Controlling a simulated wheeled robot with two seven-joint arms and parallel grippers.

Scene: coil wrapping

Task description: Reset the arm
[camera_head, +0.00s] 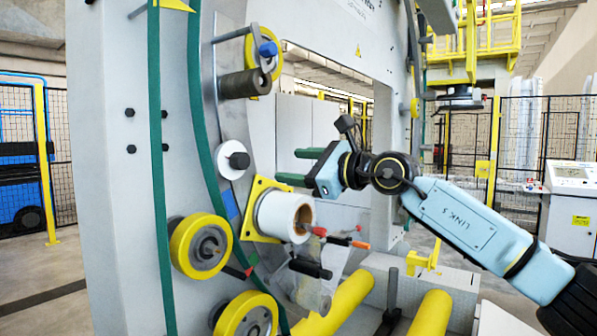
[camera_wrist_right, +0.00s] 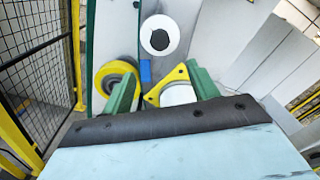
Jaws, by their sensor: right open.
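My right arm (camera_head: 465,222) comes in from the right in the head view. Its right gripper (camera_head: 298,166) has two green fingers, one above the other, with a gap between them. It is open and empty, above and in front of the white film roll (camera_head: 285,213) on the yellow triangular plate (camera_head: 249,227). In the right wrist view the right gripper (camera_wrist_right: 165,92) shows its two green fingers well apart. The white roll (camera_wrist_right: 179,95) and yellow plate (camera_wrist_right: 180,74) appear partly between them, behind the fingers. My left gripper is not in view.
The large grey wrapping machine (camera_head: 112,180) stands close, with yellow wheels (camera_head: 201,246) and a white disc (camera_head: 232,160) on its ring. Clear film hangs below the roll near red-tipped rods (camera_head: 345,240). Yellow rollers (camera_head: 343,302) lie below. A control console (camera_head: 572,205) stands at the right.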

